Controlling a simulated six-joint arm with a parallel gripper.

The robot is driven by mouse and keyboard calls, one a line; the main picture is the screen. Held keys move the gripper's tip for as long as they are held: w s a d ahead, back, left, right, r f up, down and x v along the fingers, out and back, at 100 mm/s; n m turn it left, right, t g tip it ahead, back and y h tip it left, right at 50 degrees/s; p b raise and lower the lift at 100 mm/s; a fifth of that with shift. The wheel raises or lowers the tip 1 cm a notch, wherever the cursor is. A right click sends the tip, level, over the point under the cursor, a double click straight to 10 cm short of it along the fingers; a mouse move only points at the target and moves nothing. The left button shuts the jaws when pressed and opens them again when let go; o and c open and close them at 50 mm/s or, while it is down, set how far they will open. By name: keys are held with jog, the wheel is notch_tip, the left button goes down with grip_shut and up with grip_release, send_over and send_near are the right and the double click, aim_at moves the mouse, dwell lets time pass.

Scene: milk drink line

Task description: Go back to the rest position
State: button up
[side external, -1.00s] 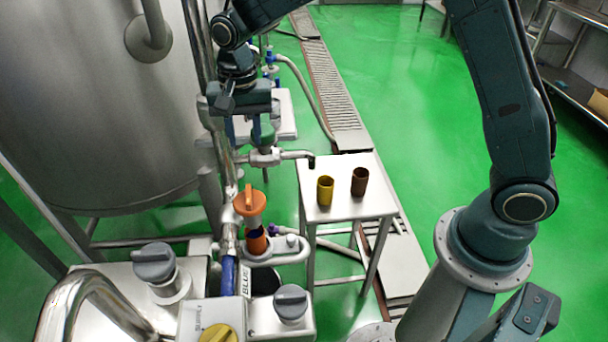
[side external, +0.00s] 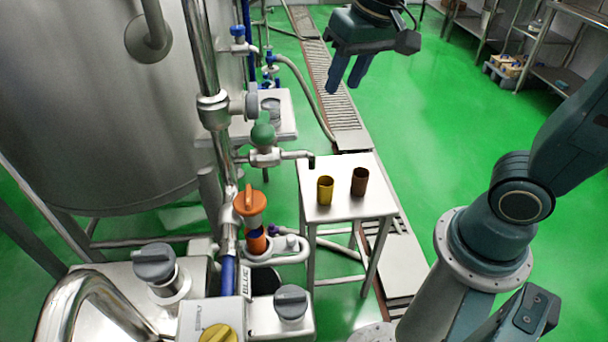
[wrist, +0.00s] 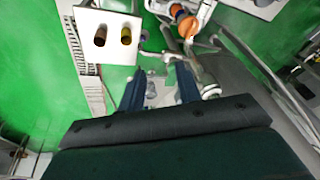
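My gripper (side external: 343,89) is high at the top middle of the side view, above the floor drain and behind the small table, away from the pipework. Its two blue fingers point down with a gap between them and nothing held. In the wrist view the fingers (wrist: 160,68) are spread at the middle, with pipework showing beyond the gap. A yellow cup (side external: 325,191) and a brown cup (side external: 359,182) stand upright on the small steel table (side external: 346,207). The wrist view also shows both cups at the upper left.
A green-handled valve (side external: 263,135) with a spout stands left of the table. An orange valve (side external: 250,203) is on the pipe nearer the camera. A large steel tank (side external: 100,110) fills the left. Open green floor (side external: 445,110) lies to the right.

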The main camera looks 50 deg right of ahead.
jog(key=s+d+n+t, duration=0.2)
jog(key=s+d+n, duration=0.1)
jog(key=s, duration=0.9)
jog(key=shift+f, duration=0.35)
